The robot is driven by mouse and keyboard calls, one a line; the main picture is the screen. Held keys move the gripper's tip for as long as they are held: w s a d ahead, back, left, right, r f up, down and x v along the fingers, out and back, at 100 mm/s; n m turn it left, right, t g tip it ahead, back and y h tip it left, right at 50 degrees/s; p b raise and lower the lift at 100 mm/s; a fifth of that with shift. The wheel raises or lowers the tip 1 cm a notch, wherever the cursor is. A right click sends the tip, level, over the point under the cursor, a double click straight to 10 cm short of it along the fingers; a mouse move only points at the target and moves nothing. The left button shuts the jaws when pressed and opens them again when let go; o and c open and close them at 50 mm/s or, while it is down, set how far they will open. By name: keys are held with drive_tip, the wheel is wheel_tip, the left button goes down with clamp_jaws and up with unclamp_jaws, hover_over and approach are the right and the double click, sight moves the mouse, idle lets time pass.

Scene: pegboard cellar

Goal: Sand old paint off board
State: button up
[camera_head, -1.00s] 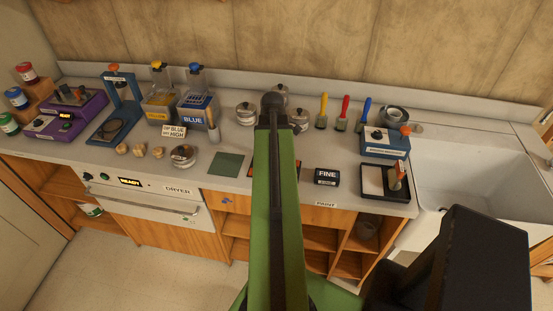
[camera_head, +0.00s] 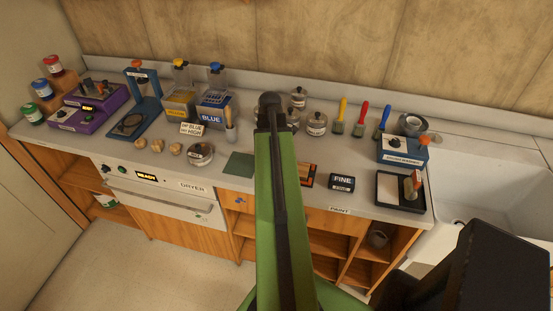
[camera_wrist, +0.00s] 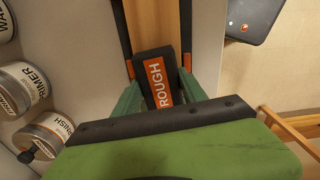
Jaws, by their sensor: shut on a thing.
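My gripper (camera_wrist: 160,92) shows in the wrist view with green fingers shut on a black sanding block with an orange ROUGH label (camera_wrist: 160,83). The block is tilted slightly and lies over a brown board-like strip (camera_wrist: 152,22) with orange pieces beside it. I cannot tell whether the block touches it. In the head view my arm hides the gripper and block. Part of a dark and orange-brown piece (camera_head: 308,175) shows right of the arm on the counter. A black FINE block (camera_head: 342,183) sits to its right.
In the wrist view, PRIMER (camera_wrist: 25,88) and VARNISH (camera_wrist: 45,133) cans stand close to the left. In the head view, brushes (camera_head: 361,119), a blue machine (camera_head: 403,151) and a black tray (camera_head: 388,192) stand right. A green square (camera_head: 240,164) lies left of my arm.

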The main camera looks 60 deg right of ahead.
wheel_tip(320, 180, up, 6)
drive_tip(key=p, duration=0.6)
drive_tip(key=shift+s, duration=0.1)
wheel_tip(320, 180, up, 3)
drive_tip(key=p, duration=0.3)
drive_tip(key=shift+r, duration=0.15)
